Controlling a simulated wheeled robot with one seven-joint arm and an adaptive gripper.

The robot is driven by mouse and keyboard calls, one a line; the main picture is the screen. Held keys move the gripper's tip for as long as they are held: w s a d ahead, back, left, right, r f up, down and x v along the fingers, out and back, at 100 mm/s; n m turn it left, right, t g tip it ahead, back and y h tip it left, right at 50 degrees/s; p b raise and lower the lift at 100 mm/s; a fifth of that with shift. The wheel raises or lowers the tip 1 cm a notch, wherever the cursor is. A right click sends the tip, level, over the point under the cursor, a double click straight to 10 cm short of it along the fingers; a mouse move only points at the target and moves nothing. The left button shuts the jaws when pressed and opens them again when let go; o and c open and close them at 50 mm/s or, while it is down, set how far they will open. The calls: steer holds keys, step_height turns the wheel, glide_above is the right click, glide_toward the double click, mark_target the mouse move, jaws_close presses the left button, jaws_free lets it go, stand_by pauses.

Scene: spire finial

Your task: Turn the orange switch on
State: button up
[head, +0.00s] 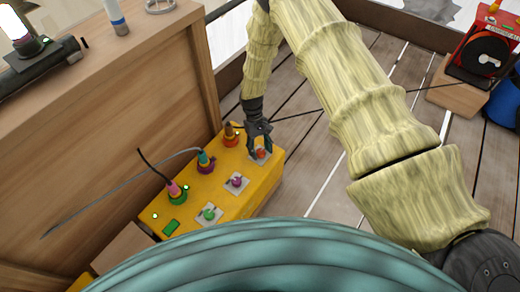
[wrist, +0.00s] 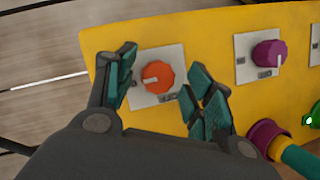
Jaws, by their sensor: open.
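The orange switch (wrist: 158,77) is a round knob on a pale square plate at the end of a yellow box (head: 220,192). A white line on the knob points to the left in the wrist view. In the head view the orange switch (head: 260,154) shows just below my gripper (head: 259,143). In the wrist view my gripper (wrist: 165,88) is open, with one finger on each side of the knob. I cannot tell whether either finger touches it. The small lettering on the plate is too blurred to read.
A purple knob (head: 237,181) and a green knob (head: 209,213) sit on the same box. Plugs with cables (head: 206,160) stand along its back edge beside a wooden cabinet (head: 110,120). A red device (head: 484,50) stands on a wooden block at the far right.

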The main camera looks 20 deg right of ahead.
steer(key=v, duration=1.1)
steer(key=shift+r, duration=0.4)
steer(key=shift+w, duration=0.1)
steer(key=shift+a, duration=0.15)
